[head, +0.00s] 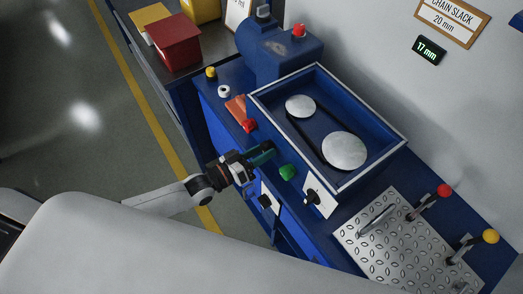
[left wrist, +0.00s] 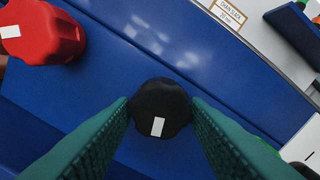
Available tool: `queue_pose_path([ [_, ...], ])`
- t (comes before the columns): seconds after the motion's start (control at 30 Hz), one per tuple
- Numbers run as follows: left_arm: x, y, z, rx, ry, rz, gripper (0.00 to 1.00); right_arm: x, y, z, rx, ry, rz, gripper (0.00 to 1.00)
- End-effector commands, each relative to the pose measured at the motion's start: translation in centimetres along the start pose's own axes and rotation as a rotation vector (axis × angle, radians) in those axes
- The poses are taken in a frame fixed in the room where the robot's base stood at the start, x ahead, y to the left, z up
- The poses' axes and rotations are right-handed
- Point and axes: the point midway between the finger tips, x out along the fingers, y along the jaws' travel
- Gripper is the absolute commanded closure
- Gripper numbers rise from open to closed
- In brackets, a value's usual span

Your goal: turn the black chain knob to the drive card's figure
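The black knob (left wrist: 160,105) with a white mark sits between the green fingers of my left gripper (left wrist: 161,112) in the left wrist view. A finger lies close along each side; I cannot tell whether they touch it. In the head view my left gripper (head: 263,154) hides this knob, between a red and a green knob. A framed wall sign (head: 452,18) reads CHAIN SLACK 20 mm; it also shows small in the left wrist view (left wrist: 228,13). A display (head: 429,50) below it reads 17 mm. A white card (head: 237,14) is cut off at the top. My right gripper is out of view.
The red knob (head: 249,126) and green knob (head: 287,172) flank my gripper. Beside them is a blue tray (head: 372,160) with two pale discs and a chain. Levers with red (head: 444,190) and yellow (head: 490,236) balls stand at right. A red box (head: 174,42) is at upper left.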

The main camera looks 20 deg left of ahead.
Motion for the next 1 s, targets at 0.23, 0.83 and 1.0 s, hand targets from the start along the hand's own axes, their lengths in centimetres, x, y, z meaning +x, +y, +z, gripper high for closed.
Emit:
queue_pose_path([
  [0.23,0.0,0.0,0.1,0.001,-0.002,-0.001,0.43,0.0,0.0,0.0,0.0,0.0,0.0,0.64],
  [0.83,-8.0,0.2,-0.3,0.001,0.003,0.001,0.43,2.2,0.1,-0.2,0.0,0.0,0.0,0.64],
  [1.0,-10.7,0.1,-0.2,0.0,0.002,0.001,0.43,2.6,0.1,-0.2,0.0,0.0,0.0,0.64],
])
